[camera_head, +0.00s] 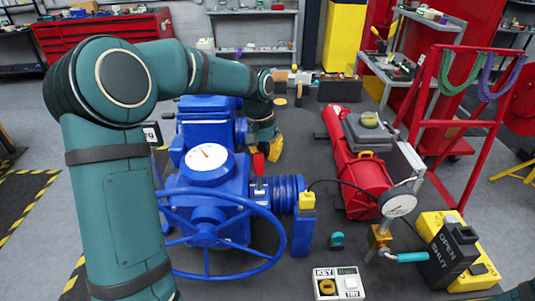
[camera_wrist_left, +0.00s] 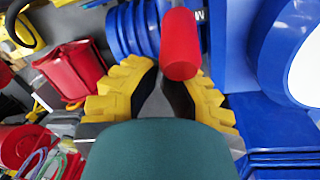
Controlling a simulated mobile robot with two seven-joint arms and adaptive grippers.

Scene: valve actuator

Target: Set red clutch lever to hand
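In the left wrist view the lever's rounded red end (camera_wrist_left: 180,43) stands near the fingertips, slightly toward the right finger. My left gripper (camera_head: 270,150) reaches down at the lever from behind. Its yellow fingers (camera_wrist_left: 168,82) are spread with a gap between them. Whether a finger touches the lever I cannot tell. The lever's base is mostly hidden. My right gripper is not in view.
A blue handwheel (camera_head: 215,270) stands in front of the actuator. To the right are a red cylinder actuator (camera_head: 365,185), a pressure gauge (camera_head: 398,203) and an OPEN/SHUT box (camera_head: 452,252). A small KEY/TRY box (camera_head: 338,283) lies at the front.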

